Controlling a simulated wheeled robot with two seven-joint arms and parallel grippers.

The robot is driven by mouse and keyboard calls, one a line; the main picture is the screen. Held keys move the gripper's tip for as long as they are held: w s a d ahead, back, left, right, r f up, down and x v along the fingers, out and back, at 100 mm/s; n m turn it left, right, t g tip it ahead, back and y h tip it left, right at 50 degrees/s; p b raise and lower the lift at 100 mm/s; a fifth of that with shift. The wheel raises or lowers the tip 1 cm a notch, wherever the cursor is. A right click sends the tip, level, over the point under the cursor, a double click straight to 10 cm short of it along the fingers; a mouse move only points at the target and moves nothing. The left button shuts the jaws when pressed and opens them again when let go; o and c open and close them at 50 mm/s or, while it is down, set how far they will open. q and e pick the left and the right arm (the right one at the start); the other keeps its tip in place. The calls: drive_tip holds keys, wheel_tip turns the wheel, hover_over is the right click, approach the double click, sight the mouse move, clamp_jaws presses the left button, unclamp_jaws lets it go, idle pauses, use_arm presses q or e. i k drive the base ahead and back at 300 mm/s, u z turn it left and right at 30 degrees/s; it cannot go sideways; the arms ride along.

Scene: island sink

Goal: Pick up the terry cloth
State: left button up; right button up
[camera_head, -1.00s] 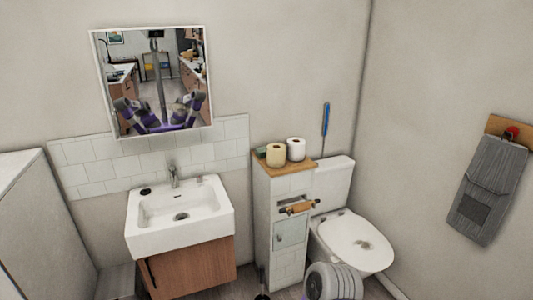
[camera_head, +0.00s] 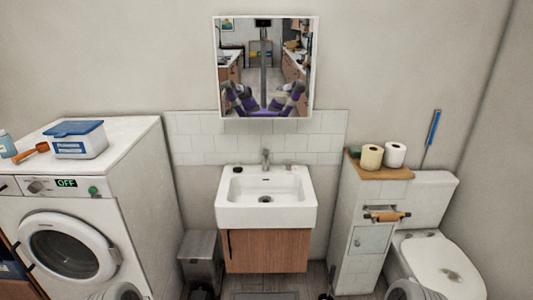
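No cloth that I can clearly name as the terry cloth shows in the current head view. A small greenish item (camera_head: 355,151) lies on the wooden top beside the toilet rolls; it is too small to tell what it is. Neither of my grippers is directly in view. Only grey ribbed parts of my arms show at the bottom edge. The mirror (camera_head: 264,66) reflects my purple and grey arms, too small to read the fingers.
A washing machine (camera_head: 70,240) stands at left with a blue-lidded box (camera_head: 79,140) and an orange-handled item (camera_head: 31,153) on top. The sink (camera_head: 266,196) is in the middle, a bin (camera_head: 202,262) left of it. A narrow cabinet (camera_head: 370,235) and toilet (camera_head: 440,265) are at right.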

sight(355, 152)
drive_tip(key=u, duration=0.25)
drive_tip(key=k, duration=0.35)
drive_tip(key=z, duration=2.1)
drive_tip(key=i, duration=1.35)
drive_tip(key=u, duration=0.3)
